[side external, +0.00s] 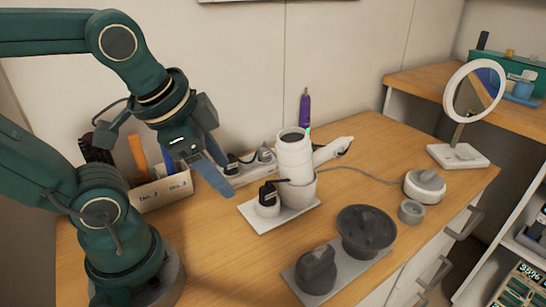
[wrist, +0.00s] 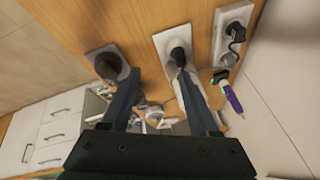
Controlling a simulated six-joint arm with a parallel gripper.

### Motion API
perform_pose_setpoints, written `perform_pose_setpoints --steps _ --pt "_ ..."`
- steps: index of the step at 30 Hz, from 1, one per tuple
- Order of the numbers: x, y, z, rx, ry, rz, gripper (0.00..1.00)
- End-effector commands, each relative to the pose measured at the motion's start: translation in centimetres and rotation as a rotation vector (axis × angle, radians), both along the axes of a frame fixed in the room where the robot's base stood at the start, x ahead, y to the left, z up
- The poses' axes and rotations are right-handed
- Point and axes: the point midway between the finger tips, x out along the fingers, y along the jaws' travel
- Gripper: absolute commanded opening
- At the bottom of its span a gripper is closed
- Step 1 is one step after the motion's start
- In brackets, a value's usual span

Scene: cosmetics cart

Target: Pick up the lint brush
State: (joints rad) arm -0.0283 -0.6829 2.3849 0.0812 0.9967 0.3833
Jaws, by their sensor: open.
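No object is plainly recognisable as the lint brush. A slim purple-handled item with a green band (side external: 304,108) stands out near the back wall, behind the white canister; it may be the lint brush, but I cannot be sure. It also shows at the right in the wrist view (wrist: 233,101), to the right of both fingers. My gripper (side external: 222,185) is above the table, left of the white canister and apart from the purple item. In the wrist view, its two blue fingers (wrist: 158,80) are spread, with nothing held between them.
A white canister (side external: 293,158) stands on a small tray (side external: 257,219). A labelled box (side external: 160,192) is at the left. Dark round holders (side external: 366,228), a white-lidded pot (side external: 425,184) and a ring mirror (side external: 447,100) stand rightward.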

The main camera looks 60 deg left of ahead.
Motion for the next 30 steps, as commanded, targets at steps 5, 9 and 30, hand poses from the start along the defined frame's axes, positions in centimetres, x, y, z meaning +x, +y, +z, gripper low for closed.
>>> perform_pose_setpoints --steps 5,9,30 --pt "1.5 4.5 0.6 0.201 0.173 -0.155 0.61" --pt "2.3 9.2 0.5 0.297 0.359 -0.243 0.61" --pt "-2.2 21.8 -5.7 0.156 0.797 -0.180 0.61"
